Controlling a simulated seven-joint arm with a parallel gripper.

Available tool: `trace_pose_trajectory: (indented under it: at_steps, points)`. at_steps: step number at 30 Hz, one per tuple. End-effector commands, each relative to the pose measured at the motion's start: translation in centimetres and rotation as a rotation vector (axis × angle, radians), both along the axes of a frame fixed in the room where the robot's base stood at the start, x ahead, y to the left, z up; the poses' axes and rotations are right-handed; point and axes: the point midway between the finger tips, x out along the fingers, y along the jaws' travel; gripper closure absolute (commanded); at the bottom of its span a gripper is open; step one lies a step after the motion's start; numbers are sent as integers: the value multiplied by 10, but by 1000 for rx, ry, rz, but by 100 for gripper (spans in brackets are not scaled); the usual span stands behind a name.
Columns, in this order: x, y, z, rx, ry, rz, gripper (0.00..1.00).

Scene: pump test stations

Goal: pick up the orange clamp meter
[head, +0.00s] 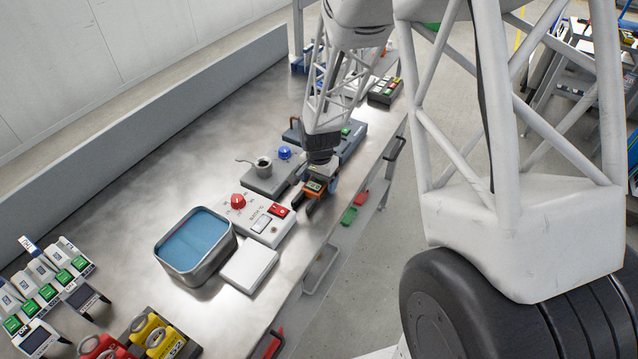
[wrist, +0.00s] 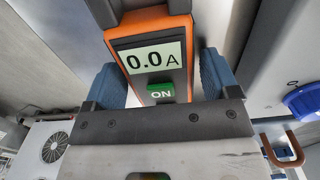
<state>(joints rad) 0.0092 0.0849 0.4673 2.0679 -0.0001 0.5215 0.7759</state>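The orange clamp meter (wrist: 120,42) is between the two blue fingers of my gripper (wrist: 166,80) in the wrist view. Its display (wrist: 153,57) reads 0.0 A, above a green ON button (wrist: 160,93). The left finger lies close along its side, and a thin gap seems to show by the right finger. I cannot tell whether the fingers press on it. In the head view the meter (head: 315,186) is at my gripper (head: 318,178), near the front edge of the bench. Whether it touches the bench is unclear.
A white panel box (head: 258,219) with a red knob stands just left of the meter. A grey block with a metal cup (head: 263,166) and a blue knob (head: 285,153) are behind. A blue-filled metal tray (head: 195,240) and a white slab (head: 249,264) lie further left along the bench.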

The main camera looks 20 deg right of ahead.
Motion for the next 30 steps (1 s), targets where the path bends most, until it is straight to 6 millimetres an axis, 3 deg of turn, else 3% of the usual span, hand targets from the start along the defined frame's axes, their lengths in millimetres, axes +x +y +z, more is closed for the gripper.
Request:
trace_pose_trajectory:
  at_steps: [1,9,22,30]
  points:
    - [0,0,0,0,0,0,27]
    - [0,0,0,0,0,0,68]
    - [0,0,4,0,-1,0,69]
    - [1,0,25,0,-3,0,69]
